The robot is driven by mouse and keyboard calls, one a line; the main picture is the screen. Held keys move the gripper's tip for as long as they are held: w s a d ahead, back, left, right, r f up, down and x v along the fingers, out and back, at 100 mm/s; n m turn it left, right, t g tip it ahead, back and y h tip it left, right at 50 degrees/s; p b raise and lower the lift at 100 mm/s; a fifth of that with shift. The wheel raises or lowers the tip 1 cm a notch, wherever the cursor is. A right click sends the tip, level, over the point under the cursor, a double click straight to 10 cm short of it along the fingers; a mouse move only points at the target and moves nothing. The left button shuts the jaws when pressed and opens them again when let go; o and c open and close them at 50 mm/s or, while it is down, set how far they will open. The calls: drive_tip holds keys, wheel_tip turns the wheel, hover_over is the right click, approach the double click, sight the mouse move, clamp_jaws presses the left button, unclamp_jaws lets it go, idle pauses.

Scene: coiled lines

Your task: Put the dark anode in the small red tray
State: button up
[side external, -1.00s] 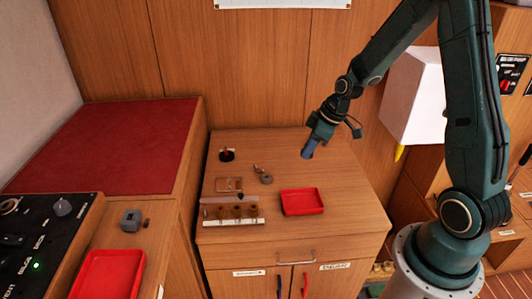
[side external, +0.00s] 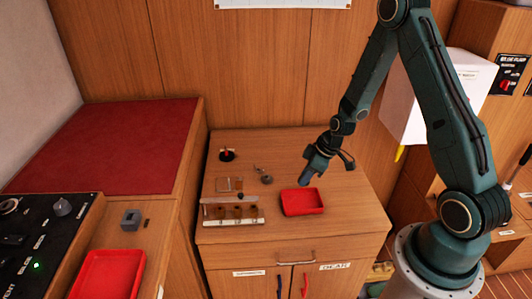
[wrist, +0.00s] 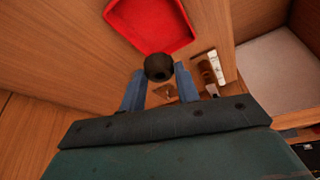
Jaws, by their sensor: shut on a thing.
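The small red tray (side external: 303,211) sits on the wooden cabinet top, right of the labelled rack; it also shows at the top of the wrist view (wrist: 150,20). My gripper (side external: 304,183) is above the tray's back edge, pointing down. In the wrist view my gripper (wrist: 159,86) has its two blue fingers shut on the dark anode (wrist: 158,66), seen as a dark round end. The anode appears beside the tray's near rim in that view. In the side view I cannot clearly make out the anode at the fingertips.
A rack (side external: 232,222) with several brown pieces stands left of the tray. Small metal parts (side external: 265,177) and a red-and-black item (side external: 227,155) lie behind. A larger red tray (side external: 108,275) is at lower left. The cabinet's back right is clear.

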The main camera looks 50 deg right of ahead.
hover_over(299, 203)
drive_tip(key=s, duration=0.1)
drive_tip(key=shift+s+d+f, duration=0.1)
drive_tip(key=shift+d+f, duration=0.05)
drive_tip(key=shift+f, duration=1.3)
drive_tip(key=shift+s+d+f, duration=0.1)
drive_tip(key=shift+f, duration=1.3)
drive_tip(key=shift+f, duration=1.9)
drive_tip(key=shift+f, duration=0.1)
drive_tip(key=o, duration=1)
drive_tip(key=shift+v, duration=6.15)
drive_tip(key=shift+w, duration=0.1)
